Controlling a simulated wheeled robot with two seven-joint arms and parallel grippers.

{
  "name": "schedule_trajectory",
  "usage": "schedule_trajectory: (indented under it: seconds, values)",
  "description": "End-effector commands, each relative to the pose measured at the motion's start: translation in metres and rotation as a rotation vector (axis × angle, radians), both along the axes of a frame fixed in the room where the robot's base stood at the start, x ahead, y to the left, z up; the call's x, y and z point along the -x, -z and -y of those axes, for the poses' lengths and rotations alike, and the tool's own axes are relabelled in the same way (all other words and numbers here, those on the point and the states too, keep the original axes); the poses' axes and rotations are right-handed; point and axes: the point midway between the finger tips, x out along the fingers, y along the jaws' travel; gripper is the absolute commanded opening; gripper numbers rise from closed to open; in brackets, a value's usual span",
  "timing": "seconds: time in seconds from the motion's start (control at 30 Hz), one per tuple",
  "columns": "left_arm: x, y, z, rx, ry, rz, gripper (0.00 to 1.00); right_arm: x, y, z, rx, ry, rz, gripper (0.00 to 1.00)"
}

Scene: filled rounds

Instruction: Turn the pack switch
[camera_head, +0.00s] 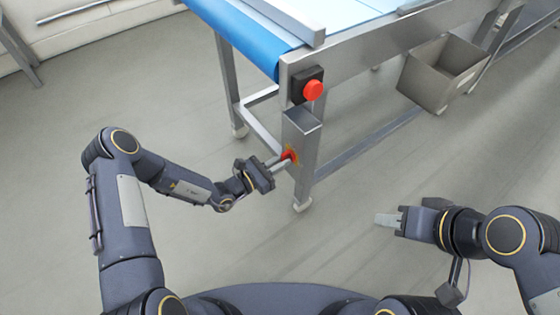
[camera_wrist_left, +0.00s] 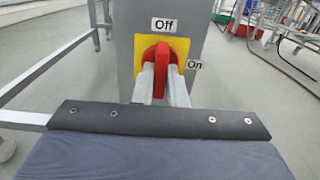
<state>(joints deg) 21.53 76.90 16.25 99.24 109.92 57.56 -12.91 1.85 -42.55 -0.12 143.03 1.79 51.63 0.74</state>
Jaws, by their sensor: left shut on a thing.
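The pack switch is a red rotary handle (camera_wrist_left: 160,70) on a yellow plate (camera_wrist_left: 181,49), mounted on a grey metal box. In the left wrist view the handle stands about upright, toward the "Off" label (camera_wrist_left: 164,25). The "On" label (camera_wrist_left: 193,65) is at its right. My left gripper (camera_wrist_left: 161,88) is shut on the red handle, one finger on each side. In the head view the switch (camera_head: 291,154) shows on the box by the conveyor leg, with my left gripper (camera_head: 283,158) at it. My right gripper (camera_head: 385,219) is over the floor at the right; its finger gap is not clear.
A conveyor with a blue belt (camera_head: 245,38) stands behind the switch box (camera_head: 303,122). A red push button (camera_head: 313,90) sits just above the box. A grey bin (camera_head: 430,85) hangs at the conveyor's right side. The floor between my arms is clear.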

Motion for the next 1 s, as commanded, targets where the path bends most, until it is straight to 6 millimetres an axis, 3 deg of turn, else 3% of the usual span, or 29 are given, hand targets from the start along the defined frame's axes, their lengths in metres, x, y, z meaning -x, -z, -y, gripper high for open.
schedule_trajectory:
  seconds: [0.33, 0.37, 0.5, 0.83, 1.0]
  values:
    - [0.0, 0.001, 0.0, 0.003, -0.001, -0.008, 0.0, 0.0, 0.0, 0.0, 0.0, 0.0, 0.0, 0.36]
    - [0.0, 0.001, 0.0, 0.003, -0.001, -0.008, 0.14, 0.0, 0.0, 0.0, 0.0, 0.0, 0.0, 0.36]
    - [0.0, 0.001, 0.0, 0.003, -0.001, -0.006, 0.33, 0.0, 0.0, 0.0, 0.0, 0.0, 0.0, 0.36]
    - [0.002, 0.0, -0.003, 0.002, -0.002, -0.005, 0.34, 0.0, -0.001, 0.0, 0.0, 0.0, 0.0, 0.36]
    - [0.014, -0.001, -0.022, 0.002, -0.004, -0.007, 0.34, 0.0, -0.006, 0.0, 0.0, 0.0, 0.0, 0.36]
